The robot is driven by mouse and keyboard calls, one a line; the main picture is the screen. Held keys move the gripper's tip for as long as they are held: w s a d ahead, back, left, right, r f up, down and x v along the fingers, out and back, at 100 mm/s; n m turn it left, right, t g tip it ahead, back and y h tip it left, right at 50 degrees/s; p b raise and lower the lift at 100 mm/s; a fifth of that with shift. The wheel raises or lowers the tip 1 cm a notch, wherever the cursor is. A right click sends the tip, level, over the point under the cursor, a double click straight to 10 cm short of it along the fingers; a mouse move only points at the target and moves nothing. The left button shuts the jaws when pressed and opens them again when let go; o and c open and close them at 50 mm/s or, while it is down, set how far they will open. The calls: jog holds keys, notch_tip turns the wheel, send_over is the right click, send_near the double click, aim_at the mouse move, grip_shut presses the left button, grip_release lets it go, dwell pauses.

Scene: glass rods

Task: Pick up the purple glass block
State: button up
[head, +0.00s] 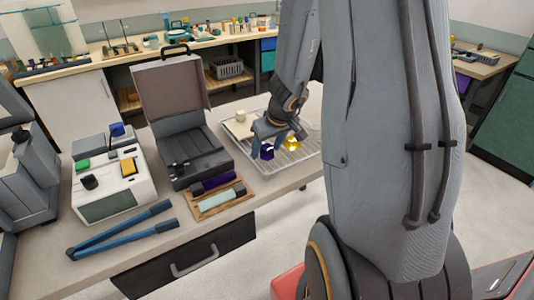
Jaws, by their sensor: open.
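The purple glass block (267,152) is small and dark purple, and sits at the left part of a wire rack tray (300,158) on the table. My gripper (262,148) points down at the block from above, with its fingers open. Part of the block is hidden by the gripper. I cannot tell whether the fingers touch it. A yellow glass block (292,143) glows just right of my gripper on the same tray.
An open grey case (185,140) is to the left. A wooden tray (222,208) holds purple and pale rods. Blue tongs (120,232) and a white device (113,190) lie further left. My arm hides the table's right side.

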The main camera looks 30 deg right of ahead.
jog(key=c, duration=1.2)
jog(key=shift+r, duration=0.15)
